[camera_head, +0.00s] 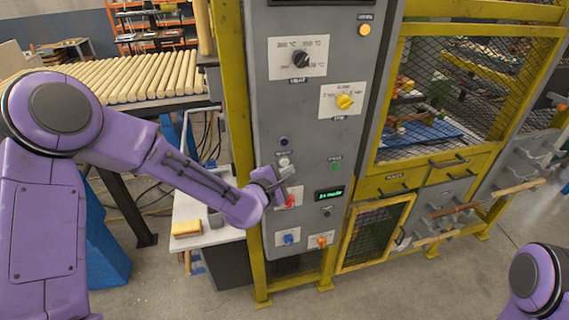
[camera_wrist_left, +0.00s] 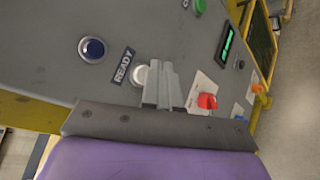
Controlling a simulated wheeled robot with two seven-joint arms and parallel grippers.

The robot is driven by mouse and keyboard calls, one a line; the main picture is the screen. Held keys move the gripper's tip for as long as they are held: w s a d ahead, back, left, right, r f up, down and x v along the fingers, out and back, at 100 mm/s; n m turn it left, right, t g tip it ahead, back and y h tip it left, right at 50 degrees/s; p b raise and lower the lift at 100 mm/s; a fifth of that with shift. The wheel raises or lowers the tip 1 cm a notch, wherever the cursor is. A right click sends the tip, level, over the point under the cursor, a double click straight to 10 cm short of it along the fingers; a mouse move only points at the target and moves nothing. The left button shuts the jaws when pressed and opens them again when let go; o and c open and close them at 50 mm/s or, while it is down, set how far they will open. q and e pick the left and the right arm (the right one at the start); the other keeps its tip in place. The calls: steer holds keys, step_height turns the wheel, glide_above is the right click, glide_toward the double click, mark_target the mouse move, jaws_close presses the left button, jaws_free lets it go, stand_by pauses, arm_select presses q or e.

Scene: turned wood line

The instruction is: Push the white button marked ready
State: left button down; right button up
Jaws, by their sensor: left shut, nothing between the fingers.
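The white button (camera_wrist_left: 141,76) sits on the grey panel beside a dark label reading READY in the left wrist view. In the head view the white button (camera_head: 284,162) shows small on the panel, just above my left gripper. My left gripper (camera_head: 288,172) is shut and empty in front of the panel. In the left wrist view its closed fingers (camera_wrist_left: 165,75) lie right beside the white button and cover part of its edge. I cannot tell whether they touch it. My right gripper is out of view.
A blue button (camera_wrist_left: 93,49) lies on the other side of the READY label. A red switch (camera_wrist_left: 207,101) is close to the fingers, and a green button (camera_wrist_left: 200,7) is farther off. The panel (camera_head: 300,120) also bears black and yellow knobs. A small table (camera_head: 190,212) stands left.

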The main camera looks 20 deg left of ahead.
arm_select(q)
steer(key=shift+w+a, duration=0.1)
steer(key=shift+w, duration=0.05)
stand_by(0.4)
steer(key=shift+w+a, duration=0.15)
steer(key=shift+w, duration=0.1)
steer(key=shift+w+a, duration=0.2)
steer(key=shift+w, duration=0.1)
stand_by(0.8)
steer(key=shift+s, duration=0.1)
steer(key=shift+s+d, duration=0.4)
steer(key=shift+s, duration=0.2)
steer(key=s+d, duration=0.1)
steer(key=s, duration=0.1)
steer(key=s+d, duration=0.2)
stand_by(0.4)
steer(key=shift+a, duration=0.1)
stand_by(0.4)
